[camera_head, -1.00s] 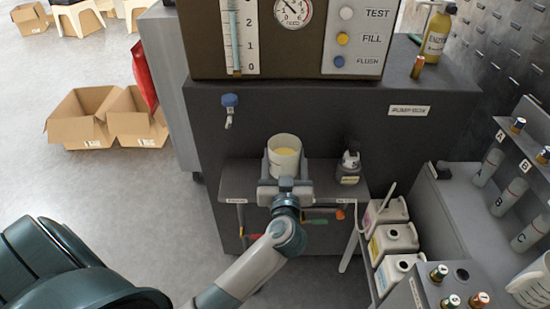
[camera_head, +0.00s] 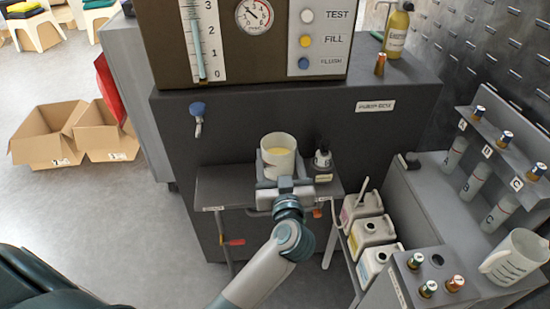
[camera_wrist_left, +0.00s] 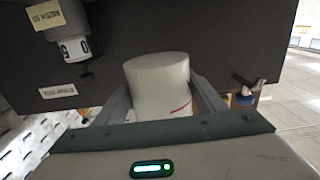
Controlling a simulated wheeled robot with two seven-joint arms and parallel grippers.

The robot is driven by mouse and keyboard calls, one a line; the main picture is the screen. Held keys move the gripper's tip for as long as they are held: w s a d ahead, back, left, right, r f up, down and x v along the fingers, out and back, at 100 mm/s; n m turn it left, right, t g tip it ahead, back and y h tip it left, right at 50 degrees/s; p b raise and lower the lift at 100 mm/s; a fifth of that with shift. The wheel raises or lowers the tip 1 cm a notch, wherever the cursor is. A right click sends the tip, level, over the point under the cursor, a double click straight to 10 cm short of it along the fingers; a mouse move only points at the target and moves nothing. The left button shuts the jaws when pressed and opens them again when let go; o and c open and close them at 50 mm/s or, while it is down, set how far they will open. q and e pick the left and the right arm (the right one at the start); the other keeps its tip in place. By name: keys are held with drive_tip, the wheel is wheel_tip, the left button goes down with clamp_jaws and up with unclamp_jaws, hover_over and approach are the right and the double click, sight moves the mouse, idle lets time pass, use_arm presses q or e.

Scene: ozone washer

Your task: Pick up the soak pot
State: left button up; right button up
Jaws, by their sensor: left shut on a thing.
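The soak pot (camera_head: 279,163) is a white, round, open pot with pale yellow contents, upright at the small shelf below the dark machine. My left gripper (camera_head: 279,170) is shut on it, one finger on each side; its palm is on the near side. In the left wrist view the pot's white wall (camera_wrist_left: 158,85) stands between the two fingers (camera_wrist_left: 160,100). The pot's base is hidden by the gripper, so I cannot tell whether it clears the shelf. My right gripper is not in view.
The shelf (camera_head: 215,187) also holds a small dark-capped bottle (camera_head: 322,160) close right of the pot. A blue-handled tap (camera_head: 198,112) is on the machine front (camera_head: 250,110). White jugs (camera_head: 362,205) stand at lower right. Open floor lies to the left.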

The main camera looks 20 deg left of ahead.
use_arm(q)
drive_tip(key=shift+d+r, duration=0.1)
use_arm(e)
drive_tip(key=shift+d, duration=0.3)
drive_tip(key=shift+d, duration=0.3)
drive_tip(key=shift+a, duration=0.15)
